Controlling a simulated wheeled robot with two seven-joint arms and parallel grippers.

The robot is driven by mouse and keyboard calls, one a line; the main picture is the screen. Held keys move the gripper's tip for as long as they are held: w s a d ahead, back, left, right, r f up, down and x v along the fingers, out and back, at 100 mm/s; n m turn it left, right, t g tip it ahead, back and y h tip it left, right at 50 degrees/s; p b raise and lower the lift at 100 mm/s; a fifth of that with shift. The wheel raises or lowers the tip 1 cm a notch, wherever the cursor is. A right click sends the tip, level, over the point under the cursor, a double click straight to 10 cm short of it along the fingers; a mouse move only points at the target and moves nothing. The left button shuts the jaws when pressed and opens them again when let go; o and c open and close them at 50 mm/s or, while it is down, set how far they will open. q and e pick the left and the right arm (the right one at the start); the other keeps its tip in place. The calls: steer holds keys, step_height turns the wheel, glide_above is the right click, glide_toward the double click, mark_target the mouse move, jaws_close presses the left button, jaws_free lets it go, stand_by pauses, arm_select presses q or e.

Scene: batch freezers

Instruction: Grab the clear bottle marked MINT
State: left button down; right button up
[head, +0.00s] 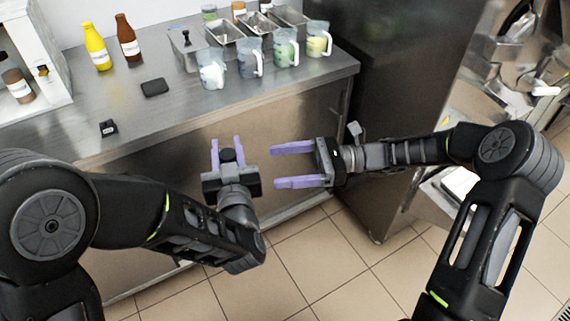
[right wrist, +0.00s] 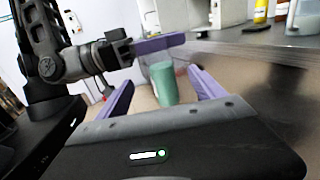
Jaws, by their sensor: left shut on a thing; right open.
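My left gripper (head: 215,150) is shut on a green bottle (right wrist: 163,84), held in front of the counter's front edge. In the head view only its dark round cap (head: 229,155) shows between the purple fingers; in the right wrist view its green body hangs below a purple finger of my left gripper (right wrist: 158,44). No MINT mark can be read on it. My right gripper (head: 283,165) is open and empty, to the right of the left one, its fingers pointing toward it. In the right wrist view the bottle shows between my right fingers, apart from them.
The steel counter (head: 190,118) holds a yellow bottle (head: 97,48), a brown bottle (head: 127,40), several pitchers (head: 212,72), metal pans (head: 225,32), a black pad (head: 154,87) and a small black object (head: 108,128). A dark steel cabinet (head: 410,70) stands right. The counter's front left is mostly clear.

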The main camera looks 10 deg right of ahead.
steer(key=shift+a, duration=0.1)
steer(key=a, duration=1.1)
steer(key=shift+w+a, duration=0.4)
steer(key=shift+w, duration=0.05)
steer(key=shift+c, duration=0.4)
jaws_close()
arm_select(q)
steer(key=c, duration=0.9)
jaws_free()
steer(key=shift+c, duration=0.2)
